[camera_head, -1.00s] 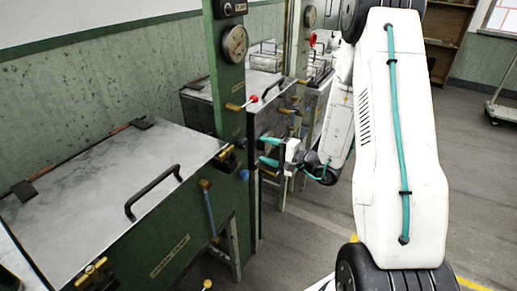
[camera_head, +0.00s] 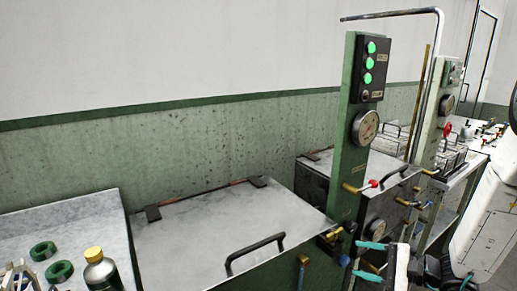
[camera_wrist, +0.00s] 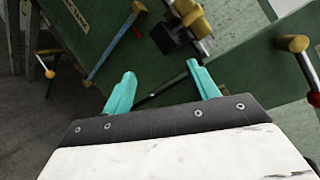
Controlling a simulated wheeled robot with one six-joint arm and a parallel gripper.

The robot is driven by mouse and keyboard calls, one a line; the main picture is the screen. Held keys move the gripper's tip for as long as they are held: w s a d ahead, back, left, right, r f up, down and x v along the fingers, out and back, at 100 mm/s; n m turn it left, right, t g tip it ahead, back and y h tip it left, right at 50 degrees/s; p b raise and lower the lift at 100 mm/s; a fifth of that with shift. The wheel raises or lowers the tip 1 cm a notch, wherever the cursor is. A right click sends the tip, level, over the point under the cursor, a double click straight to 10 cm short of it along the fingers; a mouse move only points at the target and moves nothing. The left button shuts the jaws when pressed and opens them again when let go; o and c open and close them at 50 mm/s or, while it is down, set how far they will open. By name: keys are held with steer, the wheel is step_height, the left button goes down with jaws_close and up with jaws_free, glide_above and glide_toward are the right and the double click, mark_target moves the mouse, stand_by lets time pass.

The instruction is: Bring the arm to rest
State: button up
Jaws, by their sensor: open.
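My gripper (camera_head: 369,260) shows at the lower right of the head view, with two teal fingers pointing left toward the green front of the basins. In the wrist view my gripper (camera_wrist: 160,86) has its teal fingers apart, with nothing between them. A brass valve fitting (camera_wrist: 190,18) on the green panel lies just beyond the fingertips in that view. My white arm link (camera_head: 490,225) is at the right edge of the head view. I cannot tell the exact gap between the fingers and the panel.
A lidded basin (camera_head: 215,225) with a black handle (camera_head: 255,253) stands at the left of my gripper. A green post (camera_head: 352,135) carries green lights and a gauge (camera_head: 364,126). A side table (camera_head: 75,212) holds green rings and a yellow-capped bottle (camera_head: 99,270). Levers stick out from the panels.

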steer(key=s+a+r+n+g+h, duration=0.25)
steer(key=s+r+g, duration=0.2)
steer(key=s, duration=0.25)
steer(key=s+a+r+n+g+h, duration=0.1)
steer(key=s+a+r+n+g, duration=0.25)
steer(key=s+g, duration=0.3)
steer(key=s+d+r+n+t+h, duration=0.4)
steer(key=s+r+n+h, duration=0.2)
steer(key=s+r+h, duration=0.4)
steer(key=shift+s+r+n, duration=0.4)
steer(key=shift+s+r, duration=0.4)
